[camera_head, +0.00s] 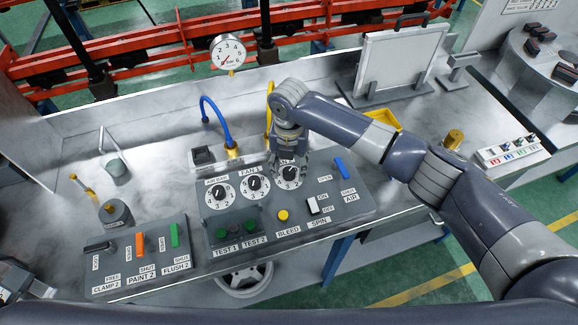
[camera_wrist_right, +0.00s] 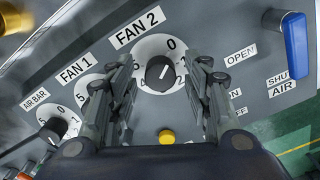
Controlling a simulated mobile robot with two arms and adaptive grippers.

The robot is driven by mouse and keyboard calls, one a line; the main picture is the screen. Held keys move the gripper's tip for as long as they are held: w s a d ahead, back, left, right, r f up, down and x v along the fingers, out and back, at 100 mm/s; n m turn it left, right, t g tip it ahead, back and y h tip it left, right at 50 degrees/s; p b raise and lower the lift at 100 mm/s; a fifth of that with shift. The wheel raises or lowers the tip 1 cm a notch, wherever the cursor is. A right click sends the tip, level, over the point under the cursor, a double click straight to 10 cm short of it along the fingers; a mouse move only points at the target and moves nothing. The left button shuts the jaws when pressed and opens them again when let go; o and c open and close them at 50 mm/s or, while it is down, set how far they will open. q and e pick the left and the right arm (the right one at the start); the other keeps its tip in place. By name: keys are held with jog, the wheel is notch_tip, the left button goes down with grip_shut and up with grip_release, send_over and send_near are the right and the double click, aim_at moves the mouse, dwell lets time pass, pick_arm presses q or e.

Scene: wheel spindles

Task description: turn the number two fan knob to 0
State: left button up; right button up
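The FAN 2 knob (camera_wrist_right: 159,73) is black on a white numbered dial (camera_wrist_right: 150,46). Its white mark tilts up and right in the right wrist view, roughly toward the 0; I cannot tell its exact setting. In the head view the FAN 2 dial (camera_head: 289,183) is partly hidden below my right gripper (camera_head: 289,163). In the right wrist view my right gripper (camera_wrist_right: 164,72) has its fingers apart, one on each side of the knob, with gaps between. It appears empty. My left gripper does not show.
The FAN 1 knob (camera_head: 254,184) and AIR BAR knob (camera_head: 218,191) stand left of it. A yellow BLEED button (camera_head: 283,215) lies below, a blue AIR lever (camera_head: 341,168) to the right. A blue hose (camera_head: 214,113) and a gauge (camera_head: 228,53) rise behind the panel.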

aim_at(289, 171)
jog(key=shift+r, duration=0.15)
notch_tip(289, 171, up, 12)
dwell(0.6)
jog(key=shift+f, duration=0.2)
